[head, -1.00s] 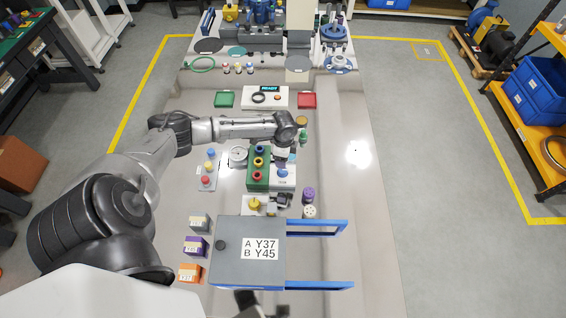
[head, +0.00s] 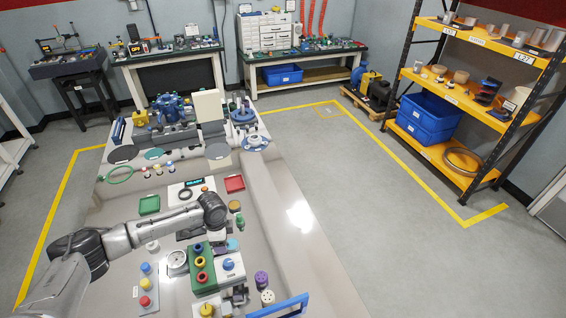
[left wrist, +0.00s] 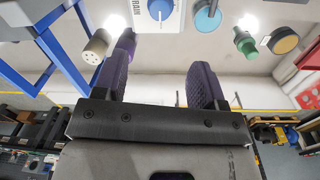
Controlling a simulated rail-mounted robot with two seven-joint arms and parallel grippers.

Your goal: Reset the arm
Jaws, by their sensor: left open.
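My left arm comes in from the left in the head view, its wrist (head: 212,208) above the bench near the green block with coloured rings (head: 201,270). Its jaws are mostly hidden there. In the left wrist view my left gripper (left wrist: 160,64) is open, with two purple-dark fingers apart and nothing between them. Beyond the left finger are a purple cylinder (left wrist: 127,40) and a white cylinder (left wrist: 97,44). They also show in the head view as the purple cylinder (head: 261,280) and white cylinder (head: 267,297). My right gripper is out of view.
A blue frame (head: 282,308) stands at the lower edge. A red tray (head: 235,184), a green tray (head: 149,205) and a dial gauge (head: 177,261) are on the bench. The bench's right side is clear. A yellow shelf rack (head: 470,95) stands at right.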

